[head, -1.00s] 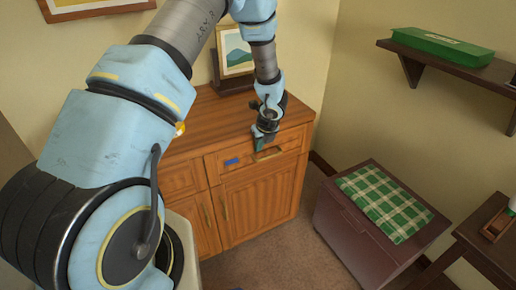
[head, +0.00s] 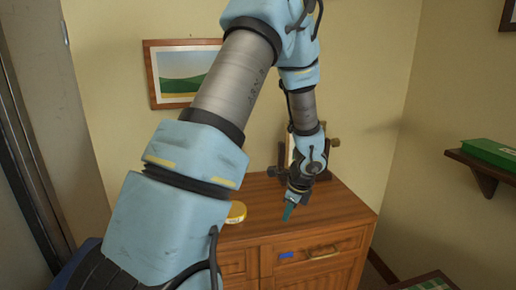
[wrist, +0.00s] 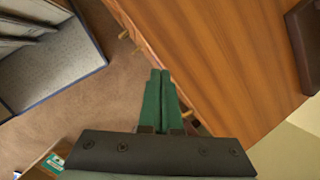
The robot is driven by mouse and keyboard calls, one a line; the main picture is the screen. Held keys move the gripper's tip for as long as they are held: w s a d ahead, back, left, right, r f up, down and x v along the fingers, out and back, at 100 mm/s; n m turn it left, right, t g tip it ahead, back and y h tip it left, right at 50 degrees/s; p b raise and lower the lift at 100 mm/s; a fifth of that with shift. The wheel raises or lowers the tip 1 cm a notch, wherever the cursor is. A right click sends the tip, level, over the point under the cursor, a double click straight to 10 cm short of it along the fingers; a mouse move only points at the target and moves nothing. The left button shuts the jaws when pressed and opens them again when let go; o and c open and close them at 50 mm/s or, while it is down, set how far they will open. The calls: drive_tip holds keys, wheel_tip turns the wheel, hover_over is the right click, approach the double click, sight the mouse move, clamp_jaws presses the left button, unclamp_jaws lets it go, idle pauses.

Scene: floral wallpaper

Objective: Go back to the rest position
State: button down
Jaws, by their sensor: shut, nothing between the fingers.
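My gripper (head: 289,212) is above the top of a wooden cabinet (head: 345,212) in the head view, pointing down. In the wrist view its green fingers (wrist: 161,78) are together with nothing between them. The cabinet top (wrist: 215,50) fills the right of that view, and carpet shows to the left of the fingers. The cabinet's drawer front (head: 322,252) bears a blue label (head: 287,255) and appears closed.
A yellow round tin (head: 236,212) sits on the cabinet top, left of my gripper. A picture frame stands behind my wrist, partly hidden. A wall shelf (head: 482,162) with a green box (head: 492,151) is at the right. A tall grey cabinet (head: 45,90) is at the left.

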drive_tip(key=s+a+r+n+h, duration=0.1)
drive_tip(key=s+a+r+n, duration=0.5)
drive_tip(key=n, duration=0.5)
drive_tip(key=s+a+r+n+g+h, duration=0.1)
drive_tip(key=s+a+r+n, duration=0.5)
drive_tip(key=a+n, duration=0.5)
drive_tip(key=shift+s+r+n+g, duration=0.3)
drive_tip(key=shift+s+r+n, duration=0.1)
drive_tip(key=shift+s+n, duration=0.15)
